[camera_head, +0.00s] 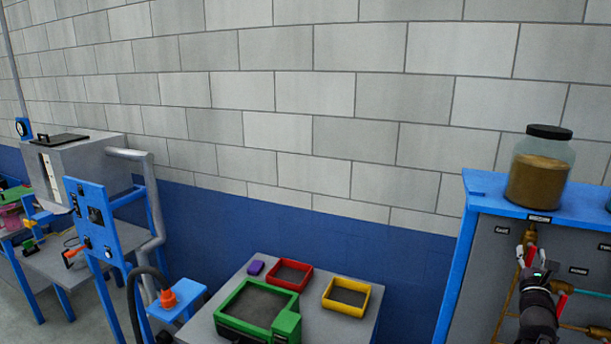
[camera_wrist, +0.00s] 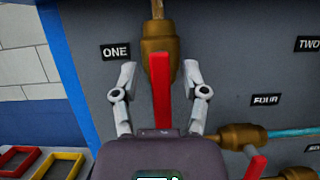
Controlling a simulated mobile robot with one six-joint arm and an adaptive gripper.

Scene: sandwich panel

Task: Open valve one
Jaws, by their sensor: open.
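Valve one is a brass valve body (camera_wrist: 159,48) on a vertical pipe, beside the "ONE" label (camera_wrist: 115,51) on the grey panel. Its red lever (camera_wrist: 160,92) points straight down in the wrist view, in line with the pipe. My gripper (camera_wrist: 160,74) is open, one finger on each side of the lever, with a visible gap on both sides. I cannot tell how far the fingertips reach in depth. In the head view my gripper (camera_head: 531,259) is at the panel's left part, and my arm hides much of the valve.
Below right is another brass valve (camera_wrist: 242,136) by the "FOUR" label, with a red lever (camera_wrist: 256,166) and a teal pipe. A lidded jar (camera_head: 540,170) stands on the blue panel frame. Left is a table with red (camera_head: 290,275) and yellow (camera_head: 346,297) trays.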

